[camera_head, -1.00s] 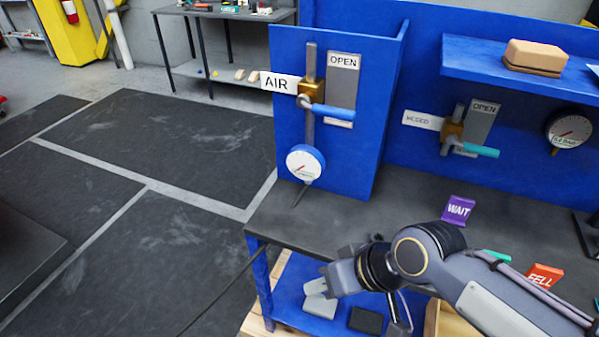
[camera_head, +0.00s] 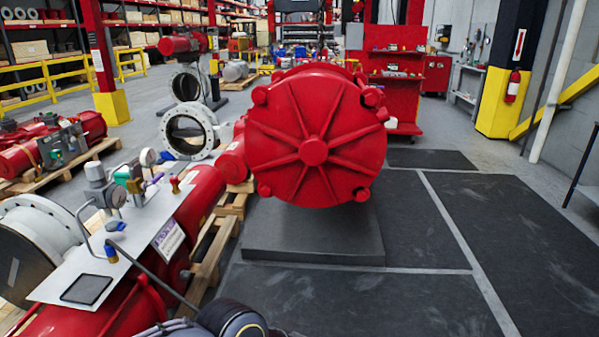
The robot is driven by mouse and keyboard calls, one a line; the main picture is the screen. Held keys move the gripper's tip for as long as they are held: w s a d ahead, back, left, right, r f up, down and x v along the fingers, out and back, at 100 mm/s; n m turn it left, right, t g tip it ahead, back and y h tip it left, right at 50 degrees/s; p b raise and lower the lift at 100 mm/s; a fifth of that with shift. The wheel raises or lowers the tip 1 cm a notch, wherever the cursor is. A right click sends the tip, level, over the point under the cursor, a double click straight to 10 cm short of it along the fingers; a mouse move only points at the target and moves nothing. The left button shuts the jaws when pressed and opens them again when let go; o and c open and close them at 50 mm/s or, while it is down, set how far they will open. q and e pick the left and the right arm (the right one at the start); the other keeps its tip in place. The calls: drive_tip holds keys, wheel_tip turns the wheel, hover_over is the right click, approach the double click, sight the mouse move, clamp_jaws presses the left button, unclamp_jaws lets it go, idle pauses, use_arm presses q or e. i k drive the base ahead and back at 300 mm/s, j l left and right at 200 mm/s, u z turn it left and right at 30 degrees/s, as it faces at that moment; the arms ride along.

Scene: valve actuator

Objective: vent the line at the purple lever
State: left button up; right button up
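A small purple lever (camera_head: 153,180) stands among fittings at the far end of a pale plate (camera_head: 135,245), on top of a red cylinder at the left. Part of my own arm shows at the bottom edge. Neither gripper's fingers are in view.
A large red actuator housing (camera_head: 315,150) on a dark block (camera_head: 310,235) stands in the middle. A cable crosses near the plate. Dark floor mats (camera_head: 420,215) at the right are clear.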

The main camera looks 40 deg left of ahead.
sight(145, 185)
drive_tip(key=u, duration=2.6)
drive_tip(key=i+l+u, duration=0.1)
drive_tip(key=i+u, duration=0.35)
drive_tip(key=i+l+u, duration=0.2)
drive_tip(key=u, duration=0.3)
drive_tip(key=i+l+u, duration=0.1)
drive_tip(key=i+l, duration=0.45)
drive_tip(key=i+l+u, duration=0.1)
drive_tip(key=i+l, duration=0.45)
drive_tip(key=l, duration=0.25)
